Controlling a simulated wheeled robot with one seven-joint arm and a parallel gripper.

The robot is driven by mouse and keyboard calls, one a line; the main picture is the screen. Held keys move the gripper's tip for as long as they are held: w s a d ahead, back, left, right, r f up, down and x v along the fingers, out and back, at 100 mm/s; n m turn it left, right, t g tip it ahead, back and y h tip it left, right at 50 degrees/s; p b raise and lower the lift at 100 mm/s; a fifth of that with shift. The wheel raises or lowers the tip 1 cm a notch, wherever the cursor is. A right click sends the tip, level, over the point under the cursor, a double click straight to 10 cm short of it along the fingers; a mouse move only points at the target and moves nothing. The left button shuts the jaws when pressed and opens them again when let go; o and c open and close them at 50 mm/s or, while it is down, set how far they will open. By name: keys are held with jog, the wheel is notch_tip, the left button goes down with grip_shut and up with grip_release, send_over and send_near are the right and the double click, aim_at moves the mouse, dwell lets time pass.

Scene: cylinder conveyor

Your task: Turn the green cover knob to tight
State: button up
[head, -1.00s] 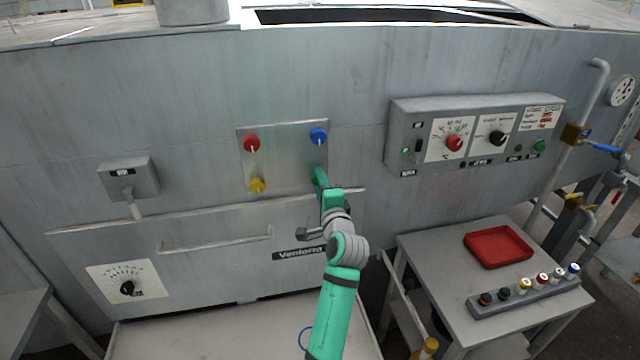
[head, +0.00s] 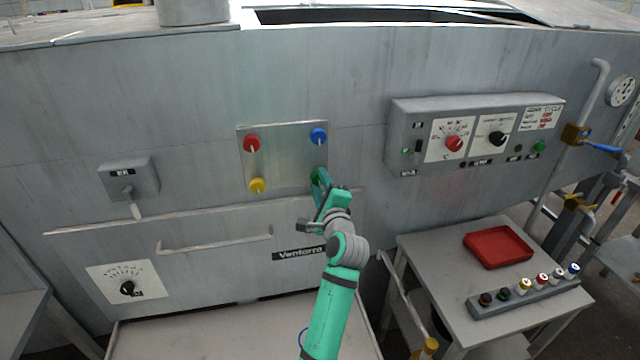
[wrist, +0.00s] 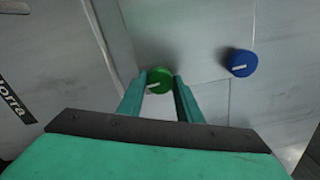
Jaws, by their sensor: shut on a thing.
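The green cover knob (wrist: 159,80) is at the lower right corner of the metal cover plate (head: 285,160). In the wrist view it sits between the two fingers of my gripper (wrist: 160,88), with a white pointer mark showing on its lower left. My gripper is shut on the knob. In the head view the green knob (head: 317,176) is mostly hidden behind my gripper (head: 320,182).
A blue knob (head: 318,136) is above the green one, a red knob (head: 252,144) at upper left and a yellow knob (head: 257,186) at lower left. A control box (head: 475,135) juts out at right.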

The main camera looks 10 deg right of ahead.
jog(key=o, duration=1)
jog(key=shift+o, duration=0.2)
jog(key=s, duration=1.1)
